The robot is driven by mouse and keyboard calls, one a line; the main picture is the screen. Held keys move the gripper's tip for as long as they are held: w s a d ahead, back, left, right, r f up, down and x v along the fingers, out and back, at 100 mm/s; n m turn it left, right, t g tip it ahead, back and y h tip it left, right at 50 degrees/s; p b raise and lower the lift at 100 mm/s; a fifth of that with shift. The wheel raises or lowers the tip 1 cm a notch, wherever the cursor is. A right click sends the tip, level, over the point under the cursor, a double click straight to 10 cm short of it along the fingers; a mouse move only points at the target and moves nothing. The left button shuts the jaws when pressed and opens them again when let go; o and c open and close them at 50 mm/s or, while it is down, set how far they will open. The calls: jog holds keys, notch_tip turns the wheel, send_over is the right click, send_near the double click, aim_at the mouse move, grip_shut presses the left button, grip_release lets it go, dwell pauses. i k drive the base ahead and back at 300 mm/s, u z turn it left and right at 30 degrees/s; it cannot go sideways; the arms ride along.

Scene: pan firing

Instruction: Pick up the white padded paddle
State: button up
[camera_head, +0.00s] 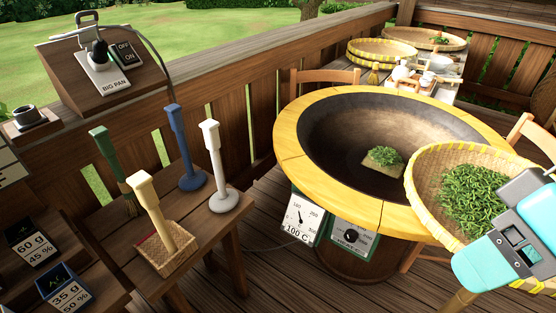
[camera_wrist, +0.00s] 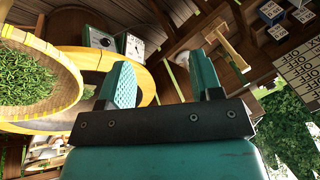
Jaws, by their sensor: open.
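The white padded paddle (camera_head: 215,165) stands upright on its round white base at the right end of a wooden bench (camera_head: 204,233) in the head view. In the wrist view a pale round-ended tool (camera_wrist: 187,45), probably this paddle, shows beyond the fingers. My gripper (camera_wrist: 163,75) is open, with its two teal fingers apart and nothing between them. In the head view my arm's end is at the lower right, over by the basket of leaves and well away from the paddle; its fingertips do not show clearly there.
A blue tool (camera_head: 182,150), a cream-handled tool (camera_head: 152,208) on a woven base and a green-handled brush (camera_head: 110,160) stand close by the paddle. A large pan with a yellow rim (camera_head: 292,150) and a leaf-filled basket (camera_head: 425,170) lie between bench and arm.

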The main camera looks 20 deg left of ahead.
aim_at(225, 199)
jog(key=k, duration=0.6)
jog(key=u, duration=0.6)
jog(key=i, duration=0.75)
jog(key=u, duration=0.6)
jog(key=i, duration=0.65)
jog(key=z, duration=0.1)
